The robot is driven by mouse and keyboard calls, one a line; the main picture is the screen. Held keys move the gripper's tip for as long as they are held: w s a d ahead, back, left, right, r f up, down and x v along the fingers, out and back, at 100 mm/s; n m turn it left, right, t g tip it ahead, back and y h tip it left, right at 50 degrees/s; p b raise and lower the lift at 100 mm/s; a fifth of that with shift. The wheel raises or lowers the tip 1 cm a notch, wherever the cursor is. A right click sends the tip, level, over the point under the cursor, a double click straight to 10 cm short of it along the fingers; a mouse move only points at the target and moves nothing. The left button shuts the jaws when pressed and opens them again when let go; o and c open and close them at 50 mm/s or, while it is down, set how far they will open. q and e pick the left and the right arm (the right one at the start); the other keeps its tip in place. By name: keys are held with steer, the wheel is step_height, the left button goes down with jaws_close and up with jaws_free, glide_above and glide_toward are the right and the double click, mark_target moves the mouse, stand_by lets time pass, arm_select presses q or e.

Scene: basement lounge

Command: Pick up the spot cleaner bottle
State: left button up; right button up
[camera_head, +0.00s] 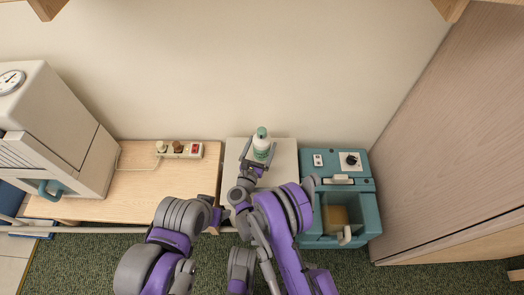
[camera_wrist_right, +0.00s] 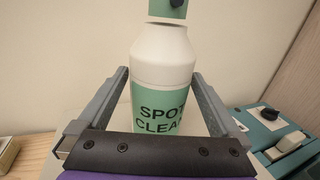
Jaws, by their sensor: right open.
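The spot cleaner bottle (camera_head: 261,144) is white with a green label and a green cap. It stands upright on a pale surface (camera_head: 284,158) near the wall. In the right wrist view the bottle (camera_wrist_right: 162,62) fills the middle, its label partly hidden by the gripper body. My right gripper (camera_head: 259,158) is open, with one finger on each side of the bottle; in the wrist view small gaps show beside it (camera_wrist_right: 160,75). My left arm is folded at the lower left in the head view; its gripper (camera_head: 213,222) is too unclear to read.
A teal machine (camera_head: 365,205) stands close on the right of the bottle. A power strip (camera_head: 181,150) lies on the wooden bench (camera_head: 150,205) to the left, beside a cream appliance (camera_head: 62,125). A wooden panel (camera_head: 450,150) bounds the right side.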

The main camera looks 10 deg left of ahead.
steer(key=shift+w, duration=0.45)
steer(key=shift+c, duration=0.2)
jaws_close()
